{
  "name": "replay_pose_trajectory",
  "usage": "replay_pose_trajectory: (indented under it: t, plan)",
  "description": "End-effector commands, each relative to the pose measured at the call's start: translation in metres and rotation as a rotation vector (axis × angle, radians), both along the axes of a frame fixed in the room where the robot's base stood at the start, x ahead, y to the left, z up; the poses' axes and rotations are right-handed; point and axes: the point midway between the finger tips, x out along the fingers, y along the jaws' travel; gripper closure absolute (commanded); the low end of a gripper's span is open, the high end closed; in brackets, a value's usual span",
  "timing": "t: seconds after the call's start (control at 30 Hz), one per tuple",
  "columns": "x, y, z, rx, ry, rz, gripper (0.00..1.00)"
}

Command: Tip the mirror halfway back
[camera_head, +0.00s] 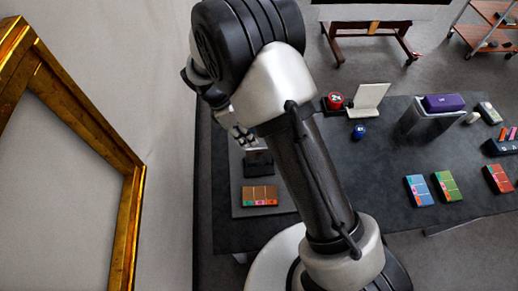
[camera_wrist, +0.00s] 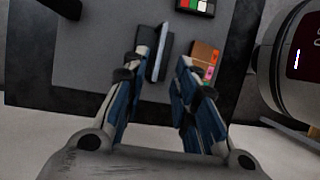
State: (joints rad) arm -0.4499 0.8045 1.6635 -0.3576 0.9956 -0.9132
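A small dark hinged object with an upright panel, which looks like the mirror (camera_head: 259,162), stands on the grey mat in the head view. I cannot tell whether the left finger touches the panel. In the head view my gripper (camera_head: 243,136) is partly hidden by my arm, just above the dark object. The panel's exact tilt is hard to tell.
A brown box with coloured labels (camera_head: 260,196) lies close by. A white open hinged stand (camera_head: 369,99), a red ball (camera_head: 335,101) and a purple box (camera_head: 444,103) are farther right on the dark table (camera_head: 325,218). A gilt frame (camera_head: 92,118) is at left.

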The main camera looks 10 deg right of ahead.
Motion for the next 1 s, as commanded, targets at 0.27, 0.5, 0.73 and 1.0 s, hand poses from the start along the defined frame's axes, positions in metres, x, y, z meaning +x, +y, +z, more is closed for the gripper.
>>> replay_pose_trajectory:
  t: [0.27,0.5,0.73,1.0]
  plan:
    - [-0.008,-0.023,-0.054,-0.001,0.002,-0.002,0.73]
    - [-0.010,-0.033,-0.078,0.000,0.001,-0.001,0.73]
    - [-0.011,-0.035,-0.082,0.001,-0.001,-0.001,0.73]
    - [-0.011,-0.035,-0.082,0.001,-0.001,-0.001,0.83]
